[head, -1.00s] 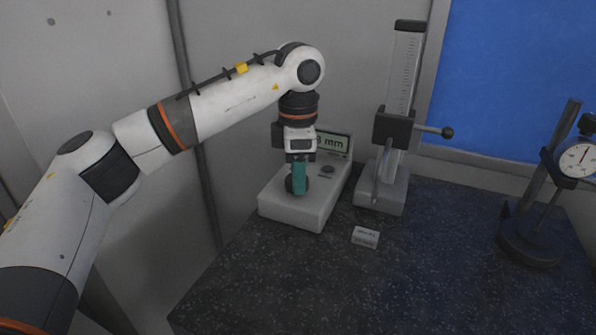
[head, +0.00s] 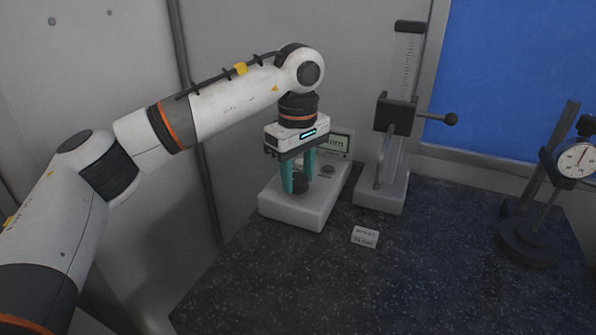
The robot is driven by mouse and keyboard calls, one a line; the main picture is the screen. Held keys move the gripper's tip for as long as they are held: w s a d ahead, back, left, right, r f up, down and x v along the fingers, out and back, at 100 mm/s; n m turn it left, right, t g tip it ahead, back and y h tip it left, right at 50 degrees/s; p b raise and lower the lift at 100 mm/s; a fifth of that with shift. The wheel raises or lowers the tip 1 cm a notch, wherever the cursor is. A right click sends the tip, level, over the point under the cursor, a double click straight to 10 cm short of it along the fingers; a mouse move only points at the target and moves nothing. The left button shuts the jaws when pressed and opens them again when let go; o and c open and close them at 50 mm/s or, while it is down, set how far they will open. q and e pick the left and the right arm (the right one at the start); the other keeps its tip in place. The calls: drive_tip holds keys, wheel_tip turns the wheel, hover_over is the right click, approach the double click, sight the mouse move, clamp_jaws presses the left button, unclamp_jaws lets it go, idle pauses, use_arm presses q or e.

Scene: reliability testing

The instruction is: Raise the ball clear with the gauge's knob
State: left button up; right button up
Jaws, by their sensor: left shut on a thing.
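The height gauge stands at the back of the dark table, with a tall scaled column (head: 407,60) and a dark carriage (head: 396,115). A dark ball (head: 451,119) sits at the end of a thin rod reaching right from the carriage, in open air above the table. The control box (head: 290,213) stands left of the column, with a display partly hidden by my gripper. My left gripper (head: 300,183) points down over the box. Its teal fingers are shut on the dark round knob (head: 300,187) on top, partly covering it.
A small labelled block (head: 365,236) lies on the table in front of the column. A dial gauge (head: 577,160) on a dark round stand (head: 529,245) is at the right. The table's front and middle (head: 400,290) are clear.

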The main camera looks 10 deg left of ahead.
sight(297, 178)
use_arm(q)
drive_tip(key=shift+r+m, duration=0.2)
drive_tip(key=shift+m, duration=0.7)
drive_tip(key=o, duration=1)
drive_tip(key=shift+f, duration=0.1)
wheel_tip(297, 178, up, 12)
drive_tip(key=shift+b, duration=0.45)
drive_tip(key=shift+a, duration=0.1)
